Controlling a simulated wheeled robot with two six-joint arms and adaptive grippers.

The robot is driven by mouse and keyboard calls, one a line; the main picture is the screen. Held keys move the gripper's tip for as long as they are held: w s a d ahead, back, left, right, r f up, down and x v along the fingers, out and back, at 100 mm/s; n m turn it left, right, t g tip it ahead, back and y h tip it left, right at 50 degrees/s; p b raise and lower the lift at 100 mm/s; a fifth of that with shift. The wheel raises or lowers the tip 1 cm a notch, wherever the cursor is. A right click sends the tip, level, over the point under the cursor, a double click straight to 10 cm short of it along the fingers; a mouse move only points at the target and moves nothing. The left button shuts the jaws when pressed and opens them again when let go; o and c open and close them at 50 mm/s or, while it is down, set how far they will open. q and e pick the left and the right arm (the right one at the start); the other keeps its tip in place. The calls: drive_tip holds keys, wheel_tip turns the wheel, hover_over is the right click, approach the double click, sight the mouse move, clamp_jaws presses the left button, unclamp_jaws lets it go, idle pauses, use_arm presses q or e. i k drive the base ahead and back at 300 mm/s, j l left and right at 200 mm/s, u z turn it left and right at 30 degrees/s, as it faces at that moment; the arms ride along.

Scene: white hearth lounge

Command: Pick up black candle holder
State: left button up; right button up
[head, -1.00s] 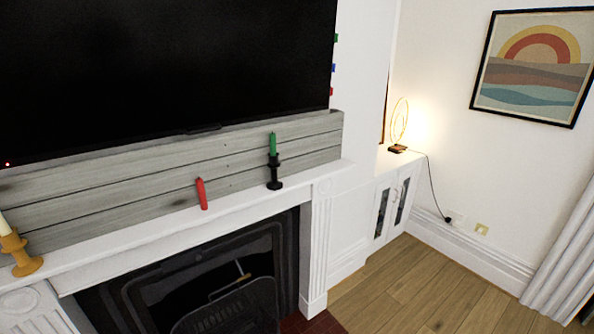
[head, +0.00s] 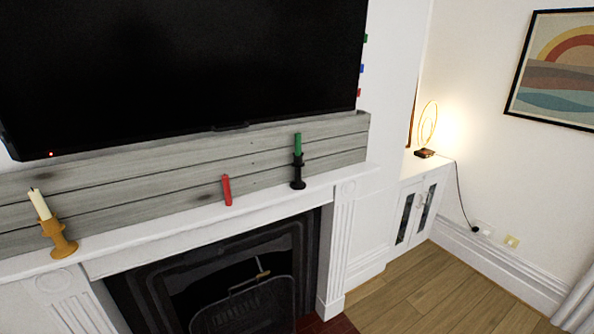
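The black candle holder (head: 298,173) stands upright on the white mantel shelf, near its right end. A green candle (head: 298,144) is set in its top. A red candle (head: 227,190) stands on the mantel to its left, with no holder visible. At the far left of the mantel, an orange-yellow candle holder (head: 59,240) bears a cream candle (head: 39,203). Neither of my grippers shows in the head view.
The white mantel (head: 170,226) runs above a black fireplace (head: 220,275). A large dark TV (head: 180,60) hangs above grey wooden boards. A white cabinet (head: 415,205) with a lit lamp (head: 427,130) stands at the right. Wooden floor (head: 430,285) is clear at lower right.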

sight(298, 163)
drive_tip(key=i+l+u, duration=0.3)
drive_tip(key=i+l, duration=0.15)
drive_tip(key=i+l+u, duration=0.25)
drive_tip(key=i+l, duration=0.15)
drive_tip(key=l, duration=0.2)
